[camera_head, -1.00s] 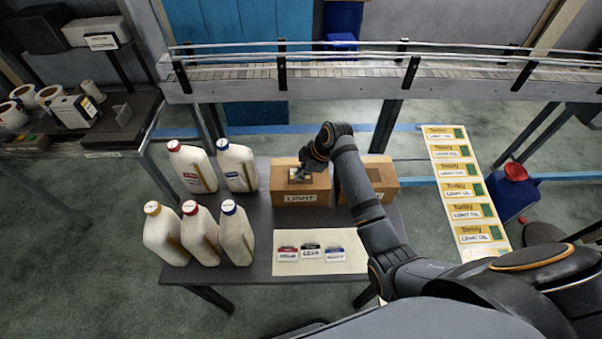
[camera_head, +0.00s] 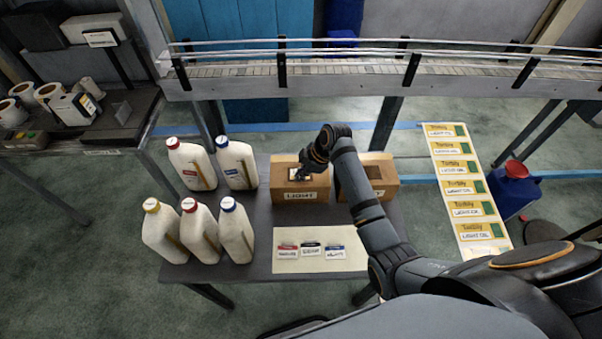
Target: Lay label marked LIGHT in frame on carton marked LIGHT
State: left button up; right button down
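The carton marked LIGHT (camera_head: 284,184) is a brown box on the dark table, with its name on the front face. A dark-edged frame shows on its top, partly covered by my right gripper (camera_head: 297,173). The gripper points down at that frame. A small pale patch, perhaps a label (camera_head: 294,176), shows at its fingertips; whether the fingers grip it or it lies in the frame is too small to tell. My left gripper is out of view.
A second brown carton (camera_head: 385,180) stands close on the right, behind my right arm. Several white bottles (camera_head: 163,231) stand at left. A conveyor (camera_head: 330,82) runs behind.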

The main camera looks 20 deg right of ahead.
dwell(0.3)
jog(key=c, duration=1.4)
grip_release()
jog(key=shift+c, duration=0.2)
jog(key=shift+o, duration=0.4)
jog(key=o, duration=0.3)
notch_tip(320, 180, up, 8)
jog(key=p, duration=0.8)
